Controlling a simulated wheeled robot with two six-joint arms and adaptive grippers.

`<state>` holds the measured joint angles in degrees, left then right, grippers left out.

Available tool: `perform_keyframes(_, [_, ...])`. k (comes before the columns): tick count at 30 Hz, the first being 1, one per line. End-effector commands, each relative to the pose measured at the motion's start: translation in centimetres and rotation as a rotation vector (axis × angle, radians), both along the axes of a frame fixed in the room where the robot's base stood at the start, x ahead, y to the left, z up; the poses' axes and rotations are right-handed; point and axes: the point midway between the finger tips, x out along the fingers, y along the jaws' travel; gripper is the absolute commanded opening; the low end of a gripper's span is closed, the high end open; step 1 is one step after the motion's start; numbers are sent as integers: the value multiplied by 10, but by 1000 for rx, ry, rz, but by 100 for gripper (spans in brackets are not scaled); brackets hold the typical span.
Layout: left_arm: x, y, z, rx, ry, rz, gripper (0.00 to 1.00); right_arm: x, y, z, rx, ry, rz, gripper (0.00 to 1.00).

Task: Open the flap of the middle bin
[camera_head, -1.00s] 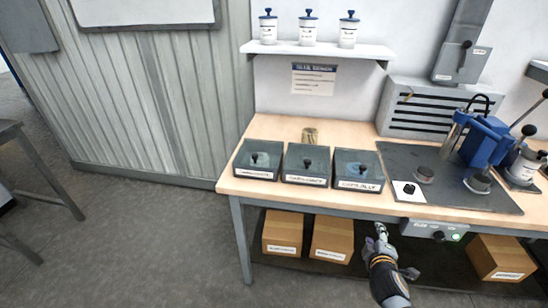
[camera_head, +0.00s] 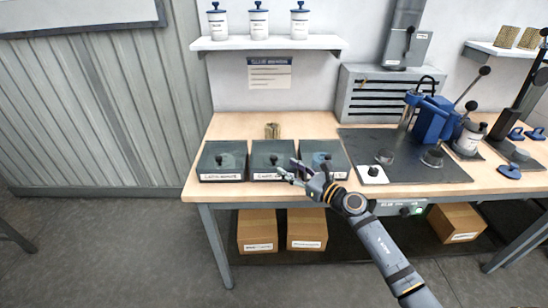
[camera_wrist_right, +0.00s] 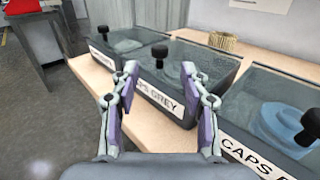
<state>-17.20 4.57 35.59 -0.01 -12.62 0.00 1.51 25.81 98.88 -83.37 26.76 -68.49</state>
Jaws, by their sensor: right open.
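The middle bin (camera_head: 262,161) is a dark box with a glassy flap and a black knob, between two similar bins on the table. Its flap looks closed. In the right wrist view its front label (camera_wrist_right: 160,86) reads "CAPS GREY" and its knob (camera_wrist_right: 159,52) stands up between my fingertips in the picture. My right gripper (camera_head: 289,171) is open and empty at the front right of this bin; it also shows in the wrist view (camera_wrist_right: 160,70). No contact with the knob is clear. My left gripper is out of view.
The left bin (camera_head: 222,161) and right bin (camera_head: 325,160) stand close on either side, flaps closed. A small woven basket (camera_head: 272,130) is behind. A dark mat (camera_head: 400,168) with a blue press (camera_head: 432,120) lies right. A shelf (camera_head: 265,44) with canisters hangs above.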

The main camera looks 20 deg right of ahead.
Motion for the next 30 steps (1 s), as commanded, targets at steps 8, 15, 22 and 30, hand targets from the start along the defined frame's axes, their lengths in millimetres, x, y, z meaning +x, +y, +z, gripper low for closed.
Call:
perform_keyframes(8, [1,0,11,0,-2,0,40,51,28,2,5,-1,-1,46])
perform_keyframes(15, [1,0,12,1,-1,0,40,65,36,1,2,0,0,46])
perform_keyframes(22, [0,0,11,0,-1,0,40,65,36,1,2,0,-1,43])
perform_keyframes(30, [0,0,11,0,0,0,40,64,36,1,2,0,-1,6])
